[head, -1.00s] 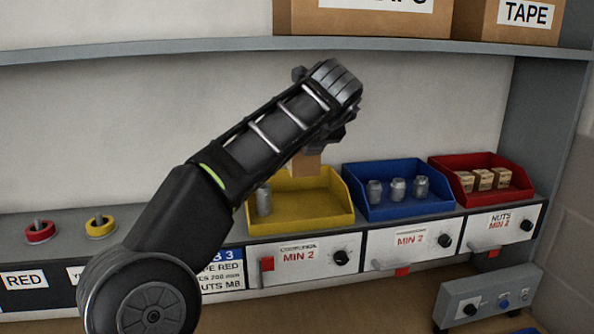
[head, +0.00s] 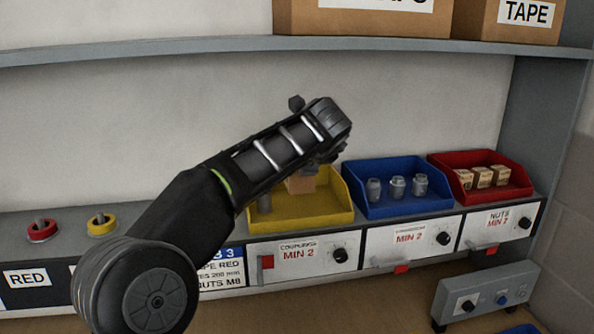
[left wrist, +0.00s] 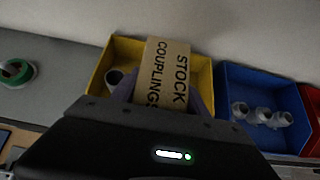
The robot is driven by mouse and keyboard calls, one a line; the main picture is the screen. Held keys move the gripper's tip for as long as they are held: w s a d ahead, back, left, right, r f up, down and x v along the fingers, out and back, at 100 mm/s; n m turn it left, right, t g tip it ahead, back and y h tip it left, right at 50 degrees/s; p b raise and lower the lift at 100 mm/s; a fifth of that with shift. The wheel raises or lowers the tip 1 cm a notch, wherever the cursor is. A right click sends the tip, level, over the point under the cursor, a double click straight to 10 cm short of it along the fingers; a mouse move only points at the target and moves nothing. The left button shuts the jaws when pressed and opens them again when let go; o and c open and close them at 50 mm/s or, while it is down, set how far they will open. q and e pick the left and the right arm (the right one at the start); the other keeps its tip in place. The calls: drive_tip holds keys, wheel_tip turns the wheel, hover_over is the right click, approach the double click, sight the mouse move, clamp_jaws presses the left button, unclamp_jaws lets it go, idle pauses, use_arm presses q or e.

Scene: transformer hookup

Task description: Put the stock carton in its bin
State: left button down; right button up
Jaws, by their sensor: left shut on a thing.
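The stock carton (left wrist: 166,72) is a small brown box whose label reads "STOCK COUPLINGS" in the left wrist view. It also shows in the head view (head: 301,182), partly hidden by my gripper. My left gripper (head: 318,166) is shut on it, over the yellow bin. The carton's lower part is at or inside the yellow bin (head: 338,213); I cannot tell if it touches the floor. A grey coupling (head: 265,202) stands at the left inside the yellow bin. The label under this bin reads "COUPLINGS MIN 2". My right gripper is not in view.
Right of it stand a blue bin (head: 405,209) with grey fittings and a red bin (head: 515,189) with several small boxes. Tape rolls lie to the left, one red (head: 41,231) and one yellow (head: 101,226). A shelf (head: 200,45) with large cartons runs above.

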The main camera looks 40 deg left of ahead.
use_arm(q)
drive_tip(key=shift+w+a+f+p, duration=0.2)
drive_tip(key=shift+f+p, duration=0.15)
drive_tip(key=shift+f, duration=0.2)
drive_tip(key=shift+s, duration=0.1)
drive_tip(key=shift+f, duration=0.1)
drive_tip(key=shift+f+b, duration=0.5)
drive_tip(key=shift+f, duration=0.1)
drive_tip(key=c, duration=0.6)
unclamp_jaws()
drive_tip(key=shift+r+p, duration=0.5)
drive_tip(key=shift+r, duration=0.15)
drive_tip(key=shift+s+d+r+b, duration=0.15)
drive_tip(key=shift+d+b, duration=0.2)
drive_tip(key=b+v, duration=0.2)
drive_tip(key=v, duration=0.9)
drive_tip(key=shift+s, duration=0.1)
